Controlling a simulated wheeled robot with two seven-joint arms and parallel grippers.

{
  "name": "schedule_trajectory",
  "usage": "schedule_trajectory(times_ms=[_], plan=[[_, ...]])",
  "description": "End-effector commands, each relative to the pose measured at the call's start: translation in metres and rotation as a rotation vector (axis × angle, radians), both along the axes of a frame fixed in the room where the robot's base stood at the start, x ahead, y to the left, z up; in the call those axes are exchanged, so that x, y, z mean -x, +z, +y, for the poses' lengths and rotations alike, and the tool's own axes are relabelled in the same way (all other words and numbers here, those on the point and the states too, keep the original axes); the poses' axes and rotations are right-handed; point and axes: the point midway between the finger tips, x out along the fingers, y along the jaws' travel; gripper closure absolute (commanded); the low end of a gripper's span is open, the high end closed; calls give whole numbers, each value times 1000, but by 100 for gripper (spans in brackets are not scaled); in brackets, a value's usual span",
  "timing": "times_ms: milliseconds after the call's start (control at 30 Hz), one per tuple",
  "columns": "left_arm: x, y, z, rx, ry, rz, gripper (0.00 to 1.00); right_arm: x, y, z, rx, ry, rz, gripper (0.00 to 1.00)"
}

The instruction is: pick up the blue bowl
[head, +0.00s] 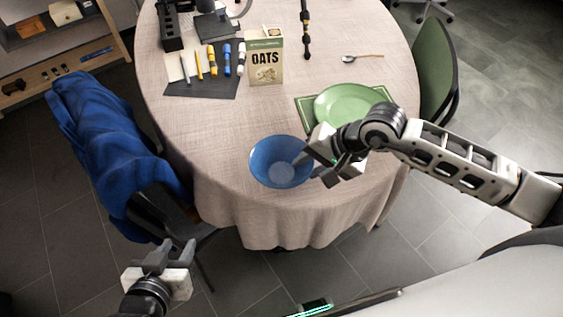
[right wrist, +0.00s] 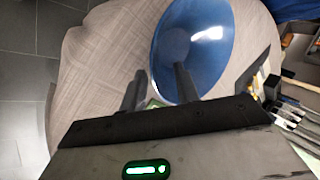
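The blue bowl (head: 272,172) stands upright on the round table, near its front edge, and looks empty. My right gripper (head: 312,168) is at the bowl's right rim in the head view. In the right wrist view, the bowl (right wrist: 200,50) fills the upper middle, and the fingers (right wrist: 159,72) are apart with the near rim between them, one finger outside and one over the inside. I cannot see contact with the wall. My left gripper (head: 174,250) is open and empty, off the table at the lower left.
The round table (head: 225,120) has a cream cloth. A green plate (head: 345,104) on a green placemat lies behind my right gripper. An oats box (head: 266,62), several markers and a spoon (head: 362,58) are further back. A chair with a blue cloth (head: 105,140) is at left, a green chair (head: 433,70) at right.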

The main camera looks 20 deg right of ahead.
Motion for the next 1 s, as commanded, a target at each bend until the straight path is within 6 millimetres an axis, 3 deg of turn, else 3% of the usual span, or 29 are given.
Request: schedule_trajectory(times_ms=[133,367,467,500,1000], plan=[[0,0,1,-5,-2,1,64,-4,-12,6,-1,0,1,69],[-1,0,1,-5,-4,-1,64,-4,-13,6,2,0,-1,69],[-1,0,1,-5,-4,-1,64,-4,-13,6,1,-1,0,97],[-1,0,1,-5,-4,-1,64,-4,-13,6,1,-1,0,100],[-2,-1,0,-2,-4,-5,64,-6,-5,5,2,0,-4,100]])
